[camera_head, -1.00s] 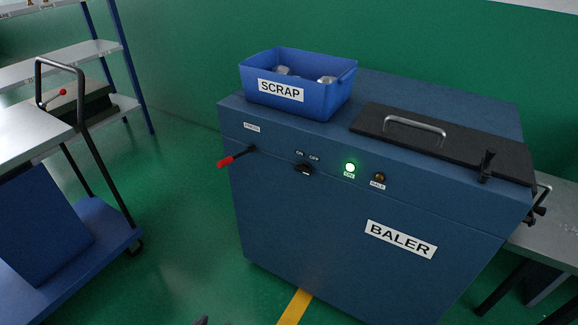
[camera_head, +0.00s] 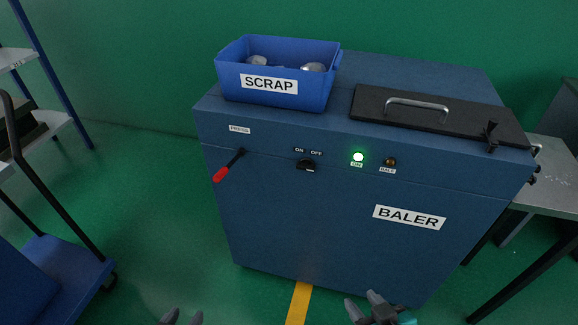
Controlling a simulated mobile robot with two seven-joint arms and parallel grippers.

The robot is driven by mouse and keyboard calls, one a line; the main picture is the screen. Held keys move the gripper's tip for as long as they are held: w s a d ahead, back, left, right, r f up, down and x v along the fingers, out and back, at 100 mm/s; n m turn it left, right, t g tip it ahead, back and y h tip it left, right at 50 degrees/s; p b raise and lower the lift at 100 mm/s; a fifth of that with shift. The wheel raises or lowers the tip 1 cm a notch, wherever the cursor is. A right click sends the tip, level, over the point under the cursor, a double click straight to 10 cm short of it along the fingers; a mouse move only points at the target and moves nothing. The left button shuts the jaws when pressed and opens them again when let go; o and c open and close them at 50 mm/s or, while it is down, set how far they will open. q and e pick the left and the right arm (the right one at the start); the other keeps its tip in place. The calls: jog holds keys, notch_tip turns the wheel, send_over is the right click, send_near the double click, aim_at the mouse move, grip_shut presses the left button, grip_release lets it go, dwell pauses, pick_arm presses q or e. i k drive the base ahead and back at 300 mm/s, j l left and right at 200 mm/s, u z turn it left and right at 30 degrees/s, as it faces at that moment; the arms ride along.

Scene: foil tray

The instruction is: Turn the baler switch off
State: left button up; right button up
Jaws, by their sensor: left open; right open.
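The blue baler (camera_head: 320,225) stands ahead of me with a white BALER label. Its black rotary switch (camera_head: 306,165) sits on the upper front face, under the ON and OFF marks; its exact setting is too small to tell. The ON lamp (camera_head: 358,157) to the right of the switch glows green. The BALE lamp (camera_head: 390,161) looks dim amber. My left gripper (camera_head: 183,317) shows only its tips at the bottom edge, open and empty. My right gripper (camera_head: 366,304) is open and empty at the bottom, in front of the baler. Both are well below the switch, not touching it.
A red-handled press lever (camera_head: 224,172) juts from the baler left of the switch. A blue SCRAP bin (camera_head: 268,86) and a black lid (camera_head: 440,115) with a handle are on top. A blue cart (camera_head: 75,270) stands left, a grey table (camera_head: 560,180) right.

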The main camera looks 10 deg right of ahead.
aim_at(306, 164)
jog(key=i+j+z, duration=0.1)
jog(key=j, duration=0.45)
jog(key=i+j, duration=0.15)
jog(key=j, duration=0.4)
jog(key=i+j+z, duration=0.15)
jog(key=j, duration=0.4)
